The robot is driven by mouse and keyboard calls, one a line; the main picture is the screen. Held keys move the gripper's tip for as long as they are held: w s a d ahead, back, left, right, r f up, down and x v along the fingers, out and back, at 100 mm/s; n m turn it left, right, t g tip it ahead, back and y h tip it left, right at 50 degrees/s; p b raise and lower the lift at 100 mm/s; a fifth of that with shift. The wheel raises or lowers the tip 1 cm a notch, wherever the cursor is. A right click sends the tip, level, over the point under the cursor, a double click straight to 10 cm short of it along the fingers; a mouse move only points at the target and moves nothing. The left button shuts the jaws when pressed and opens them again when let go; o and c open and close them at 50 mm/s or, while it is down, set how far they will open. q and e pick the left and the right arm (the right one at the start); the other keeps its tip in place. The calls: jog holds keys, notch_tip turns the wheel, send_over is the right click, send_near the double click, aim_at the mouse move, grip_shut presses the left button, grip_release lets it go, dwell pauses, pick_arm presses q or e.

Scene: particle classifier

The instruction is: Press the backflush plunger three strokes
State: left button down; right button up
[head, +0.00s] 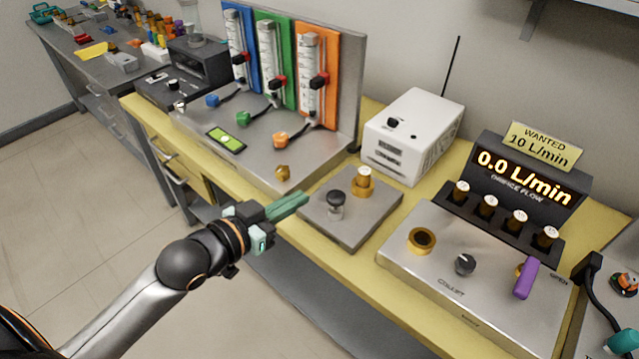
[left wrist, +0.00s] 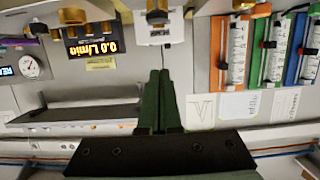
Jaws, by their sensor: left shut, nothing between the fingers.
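The likely backflush plunger is a black round knob on a silver stem (head: 336,203). It stands upright on a low grey plate (head: 352,232) at the bench's front edge. A brass fitting with a pale cap (head: 363,182) stands behind it on the same plate. My left gripper (head: 303,197) is shut and empty. Its green fingertips point right, just left of the knob and apparently apart from it. In the left wrist view the shut fingers (left wrist: 159,75) point at the wall side, and I cannot make out the plunger there. My right gripper is not in view.
A flowmeter panel with blue, green and orange boards (head: 309,85) stands at back left. A white box with an antenna (head: 414,135) is behind the plate. A display (head: 527,180) reads 0.0 L/min, above a steel panel (head: 440,285) with a purple lever (head: 526,279).

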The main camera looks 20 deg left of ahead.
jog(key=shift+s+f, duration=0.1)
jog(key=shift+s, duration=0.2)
pick_arm(q)
send_over(336, 198)
jog(key=s+a, duration=0.1)
jog(key=s, duration=0.1)
notch_tip(336, 198, down, 2)
notch_tip(336, 198, down, 4)
jog(key=shift+w+r, duration=0.1)
jog(key=shift+r, duration=0.05)
jog(key=shift+f, duration=0.4)
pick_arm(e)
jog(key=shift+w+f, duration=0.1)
